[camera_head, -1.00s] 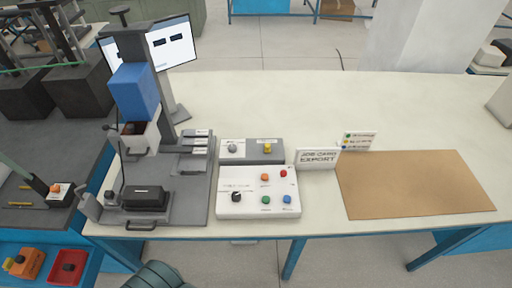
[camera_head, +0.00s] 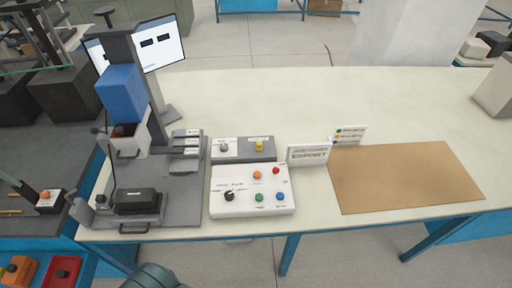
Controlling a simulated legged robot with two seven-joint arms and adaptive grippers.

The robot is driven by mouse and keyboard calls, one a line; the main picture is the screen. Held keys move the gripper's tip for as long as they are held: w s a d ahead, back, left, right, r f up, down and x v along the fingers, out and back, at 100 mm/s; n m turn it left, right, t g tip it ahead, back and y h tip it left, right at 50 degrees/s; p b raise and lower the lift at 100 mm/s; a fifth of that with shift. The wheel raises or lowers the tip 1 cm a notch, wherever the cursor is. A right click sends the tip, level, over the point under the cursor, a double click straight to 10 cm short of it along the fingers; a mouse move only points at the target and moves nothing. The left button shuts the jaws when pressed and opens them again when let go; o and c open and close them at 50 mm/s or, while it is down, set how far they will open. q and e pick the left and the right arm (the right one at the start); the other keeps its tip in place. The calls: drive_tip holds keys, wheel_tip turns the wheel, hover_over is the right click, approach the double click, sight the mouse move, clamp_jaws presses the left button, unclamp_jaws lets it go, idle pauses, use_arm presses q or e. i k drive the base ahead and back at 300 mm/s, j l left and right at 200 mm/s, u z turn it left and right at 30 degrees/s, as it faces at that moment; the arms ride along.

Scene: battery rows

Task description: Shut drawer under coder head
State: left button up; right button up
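The coder head is a blue block (camera_head: 122,92) on a grey upright column at the left of the table. Under it a small white-grey drawer (camera_head: 131,143) sticks out toward the front, with a dark inside showing at its top. The drawer looks open. Below it a black block (camera_head: 137,200) sits on the grey machine base, with a gap between them. Neither of my grippers can be made out in the head view.
A white control box (camera_head: 252,204) with coloured buttons and a grey switch box (camera_head: 243,150) stand right of the machine. A monitor (camera_head: 160,45) stands behind. The table's back middle is clear.

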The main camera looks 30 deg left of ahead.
sight(138, 212)
drive_tip(key=u, duration=2.45)
